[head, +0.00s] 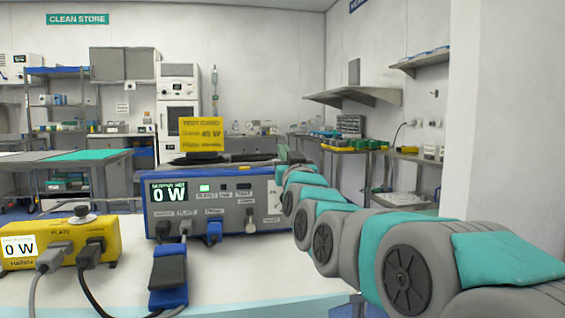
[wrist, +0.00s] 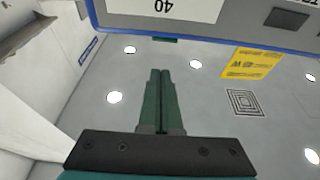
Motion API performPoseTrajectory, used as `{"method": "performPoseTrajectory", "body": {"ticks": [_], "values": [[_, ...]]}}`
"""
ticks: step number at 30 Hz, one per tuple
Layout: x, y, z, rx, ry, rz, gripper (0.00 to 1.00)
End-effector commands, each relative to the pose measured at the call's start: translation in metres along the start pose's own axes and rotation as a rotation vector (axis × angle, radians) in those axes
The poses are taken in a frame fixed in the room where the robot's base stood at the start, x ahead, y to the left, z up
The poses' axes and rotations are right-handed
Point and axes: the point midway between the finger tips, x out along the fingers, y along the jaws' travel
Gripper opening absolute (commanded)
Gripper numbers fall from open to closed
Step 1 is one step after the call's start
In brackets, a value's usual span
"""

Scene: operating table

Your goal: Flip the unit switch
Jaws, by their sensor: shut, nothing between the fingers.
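The grey unit (head: 225,200) with blue edges stands on the white table, its display reading 0 W. Its front has a green-lit button, small dark controls, labels and plugged leads. I cannot tell which control is the unit switch; the right end is partly behind my arm. In the wrist view, my gripper (wrist: 160,72) shows two dark green fingers, closed together and empty. A grey panel with a blue edge (wrist: 215,28) and an upside-down "40" label lies beyond the fingertips; contact cannot be told. In the head view the fingers are not clearly seen.
A yellow box (head: 62,246) reading 0 W, with plugs and a round knob, stands at left. A blue and black pedal-like piece (head: 169,275) lies in front of the unit. A yellow test card (head: 201,134) stands above it. Bare table (head: 255,275) lies at front right.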

Motion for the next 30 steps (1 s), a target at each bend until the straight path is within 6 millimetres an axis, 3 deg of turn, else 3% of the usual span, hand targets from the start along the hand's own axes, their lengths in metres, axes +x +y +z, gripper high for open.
{"method": "performPoseTrajectory", "body": {"ticks": [1, 11, 22, 30], "values": [[0.001, 0.001, -0.007, -0.001, 0.001, 0.0, 0.0], [-0.031, 0.0, 0.002, 0.0, -0.005, -0.001, 0.0], [-0.086, 0.001, 0.009, -0.001, -0.003, -0.001, 0.0], [-0.099, 0.001, 0.012, 0.0, -0.001, 0.0, 0.0]]}}
